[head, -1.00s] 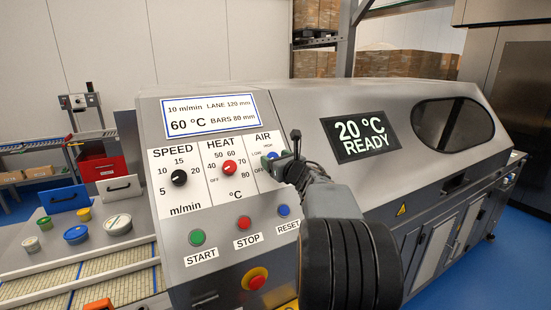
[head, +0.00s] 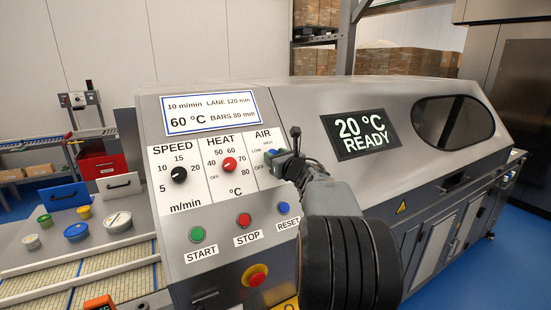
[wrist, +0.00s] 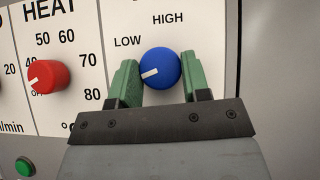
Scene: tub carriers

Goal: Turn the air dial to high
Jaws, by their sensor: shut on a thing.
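The blue air dial (wrist: 160,66) sits on the white panel under LOW and HIGH. Its white pointer line points left and slightly down, below the LOW mark. My gripper (wrist: 159,76) is shut on the dial, with one green finger on its left side and one on its right. The left finger covers the panel where the pointer is aimed, so any label there is hidden. In the head view, my gripper (head: 276,158) reaches the air dial (head: 269,154) from the lower right and partly covers it.
Left of it are the red heat dial (head: 229,164), its pointer near OFF in the wrist view, and the black speed dial (head: 179,175). Below are the START (head: 197,235), STOP (head: 244,220) and RESET (head: 283,208) buttons. A display (head: 361,134) reads 20 °C READY.

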